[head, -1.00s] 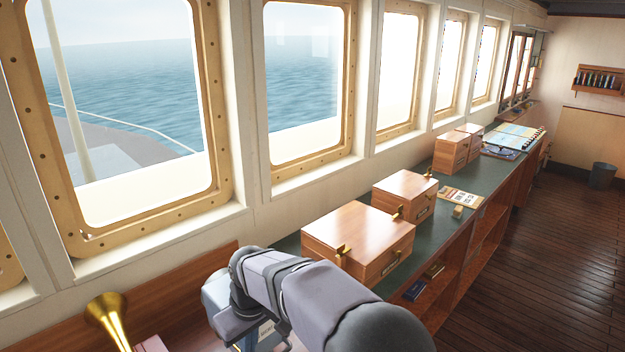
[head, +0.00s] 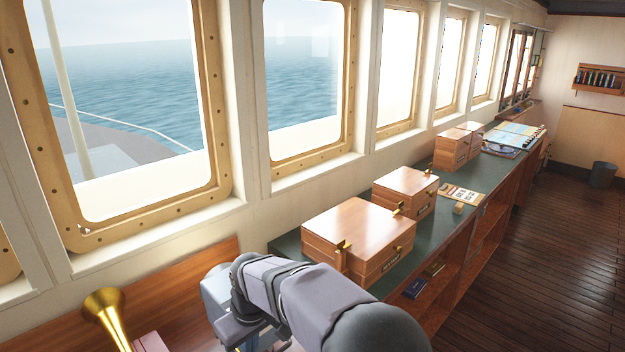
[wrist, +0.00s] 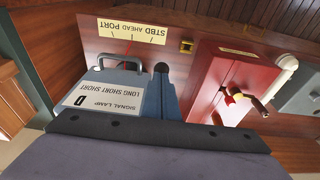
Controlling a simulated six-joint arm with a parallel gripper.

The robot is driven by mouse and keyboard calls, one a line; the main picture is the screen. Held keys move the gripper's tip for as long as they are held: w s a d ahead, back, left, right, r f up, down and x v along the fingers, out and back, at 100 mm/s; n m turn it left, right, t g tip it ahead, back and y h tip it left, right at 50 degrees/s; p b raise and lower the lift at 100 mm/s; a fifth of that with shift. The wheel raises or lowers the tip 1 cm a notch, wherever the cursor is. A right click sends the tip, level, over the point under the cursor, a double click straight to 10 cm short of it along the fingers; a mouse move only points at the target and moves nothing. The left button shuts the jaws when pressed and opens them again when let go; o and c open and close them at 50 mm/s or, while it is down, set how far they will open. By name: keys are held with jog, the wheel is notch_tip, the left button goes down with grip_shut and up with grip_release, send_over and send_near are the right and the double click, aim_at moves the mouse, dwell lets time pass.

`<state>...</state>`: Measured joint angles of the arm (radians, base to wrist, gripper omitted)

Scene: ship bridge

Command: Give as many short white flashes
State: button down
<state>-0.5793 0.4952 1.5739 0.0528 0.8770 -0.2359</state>
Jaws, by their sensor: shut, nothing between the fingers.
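In the wrist view, which is upside down, a white card (wrist: 105,98) reads "SIGNAL LAMP", "D" and "LONG SHORT SHORT". It is on a grey box with a metal handle (wrist: 121,64). My gripper (wrist: 163,90) shows as blue-grey fingers, shut and empty, beside the card. No white light shows in view.
A label (wrist: 132,30) reads "STBD AHEAD PORT". In the head view are a brass horn (head: 107,310), wooden boxes (head: 358,240) on a green counter, and windows.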

jog(key=shift+f, duration=0.1)
jog(key=shift+r+p, duration=1.6)
jog(key=shift+p, duration=0.05)
notch_tip(320, 180, up, 7)
jog(key=p, duration=0.6)
